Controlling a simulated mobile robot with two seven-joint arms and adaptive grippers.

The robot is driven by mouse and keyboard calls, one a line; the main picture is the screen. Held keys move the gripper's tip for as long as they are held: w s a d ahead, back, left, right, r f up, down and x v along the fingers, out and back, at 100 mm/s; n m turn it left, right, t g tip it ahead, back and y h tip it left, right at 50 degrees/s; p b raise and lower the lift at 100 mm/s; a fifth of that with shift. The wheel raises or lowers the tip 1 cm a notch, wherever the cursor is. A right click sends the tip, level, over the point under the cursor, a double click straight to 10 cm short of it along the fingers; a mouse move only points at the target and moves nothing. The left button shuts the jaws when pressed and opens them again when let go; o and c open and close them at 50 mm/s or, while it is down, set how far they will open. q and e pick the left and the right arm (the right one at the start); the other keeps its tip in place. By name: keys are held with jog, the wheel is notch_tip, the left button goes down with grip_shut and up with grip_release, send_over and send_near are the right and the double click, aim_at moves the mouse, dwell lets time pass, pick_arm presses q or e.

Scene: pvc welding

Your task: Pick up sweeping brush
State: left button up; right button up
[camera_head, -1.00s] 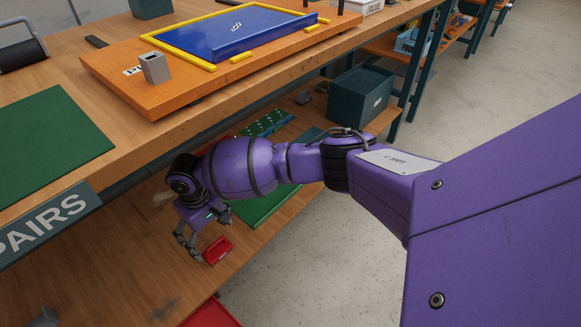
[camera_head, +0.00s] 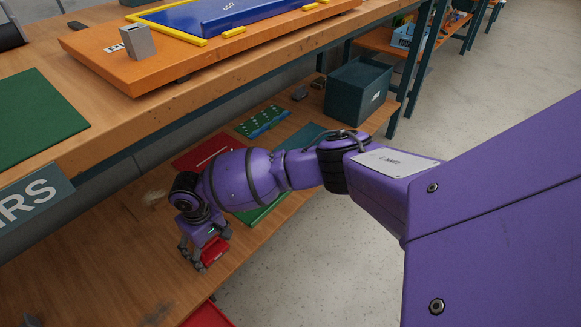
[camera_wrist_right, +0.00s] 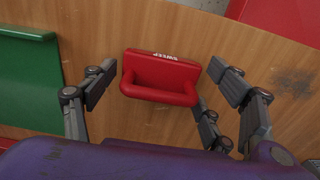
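The sweeping brush (camera_wrist_right: 163,72) is a red block with a loop handle and the word SWEEP on top. In the head view the red brush (camera_head: 214,249) is on the lower wooden shelf, partly covered by my right gripper (camera_head: 203,257). In the right wrist view my right gripper (camera_wrist_right: 161,78) is open, with its fingers on both sides of the brush. Gaps show between the fingers and the brush on both sides. My left gripper is not in view.
The lower shelf (camera_head: 110,280) is mostly bare on the left. A green board (camera_wrist_right: 28,80) and red panels lie near the brush. A dark bin (camera_head: 357,93) stands farther back.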

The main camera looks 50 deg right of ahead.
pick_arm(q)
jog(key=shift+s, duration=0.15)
pick_arm(e)
jog(key=shift+w+r, duration=0.1)
jog(key=c, duration=0.8)
jog(key=shift+o, duration=0.2)
